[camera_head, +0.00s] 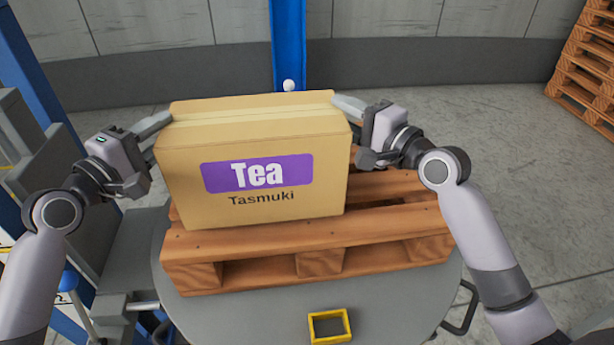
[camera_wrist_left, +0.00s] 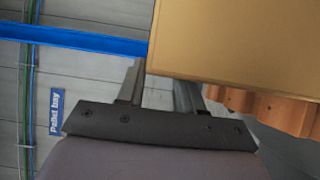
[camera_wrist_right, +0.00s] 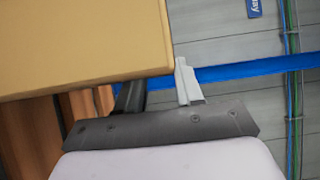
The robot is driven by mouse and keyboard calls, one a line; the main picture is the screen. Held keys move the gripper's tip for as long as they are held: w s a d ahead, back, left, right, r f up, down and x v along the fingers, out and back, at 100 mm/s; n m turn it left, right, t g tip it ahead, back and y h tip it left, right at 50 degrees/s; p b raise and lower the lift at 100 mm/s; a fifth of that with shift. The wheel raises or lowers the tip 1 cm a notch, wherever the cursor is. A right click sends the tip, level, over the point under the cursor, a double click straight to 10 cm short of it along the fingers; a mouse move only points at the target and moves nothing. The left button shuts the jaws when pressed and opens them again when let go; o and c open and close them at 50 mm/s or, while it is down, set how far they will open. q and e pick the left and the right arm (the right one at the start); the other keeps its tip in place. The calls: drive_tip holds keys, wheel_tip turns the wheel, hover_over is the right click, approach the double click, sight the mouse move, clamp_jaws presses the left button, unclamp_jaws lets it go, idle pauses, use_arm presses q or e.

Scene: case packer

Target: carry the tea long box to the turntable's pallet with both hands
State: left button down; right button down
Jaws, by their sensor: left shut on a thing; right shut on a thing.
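The tea long box (camera_head: 255,185) is a tan carton with a purple "Tea" label and "Tasmuki" below it. It is upright and level over the left and middle of the wooden pallet (camera_head: 400,215), which lies on the grey round turntable (camera_head: 260,310). I cannot tell whether its underside touches the planks or hangs just above them. My left gripper (camera_head: 152,140) is shut on the box's left end. My right gripper (camera_head: 362,130) is shut on its right end. The box also shows in the left wrist view (camera_wrist_left: 240,45) and the right wrist view (camera_wrist_right: 80,45).
A blue post (camera_head: 289,45) stands behind the box. A yellow square frame (camera_head: 330,326) is at the turntable's front. Stacked pallets (camera_head: 588,75) stand at the far right. Grey machine panels (camera_head: 35,150) are close on the left. The floor to the right is clear.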

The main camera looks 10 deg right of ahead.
use_arm(q)
drive_tip(key=shift+f+b, duration=0.7)
use_arm(e)
drive_tip(key=shift+f, duration=0.7)
use_arm(q)
drive_tip(key=c, duration=1.1)
unclamp_jaws()
drive_tip(key=shift+f, duration=0.25)
drive_tip(key=shift+c, duration=0.2)
use_arm(e)
drive_tip(key=c, duration=1.1)
unclamp_jaws()
drive_tip(key=shift+f, duration=0.25)
drive_tip(key=shift+c, duration=0.2)
use_arm(q)
drive_tip(key=o, duration=0.4)
drive_tip(key=shift+r, duration=0.15)
use_arm(e)
drive_tip(key=o, duration=0.4)
drive_tip(key=shift+r, duration=0.15)
use_arm(q)
drive_tip(key=shift+s+a, duration=0.1)
use_arm(e)
drive_tip(key=shift+s, duration=0.1)
use_arm(q)
drive_tip(key=v, duration=1.1)
drive_tip(key=shift+s+a, duration=0.2)
drive_tip(key=shift+s, duration=0.15)
use_arm(e)
drive_tip(key=v, duration=1.2)
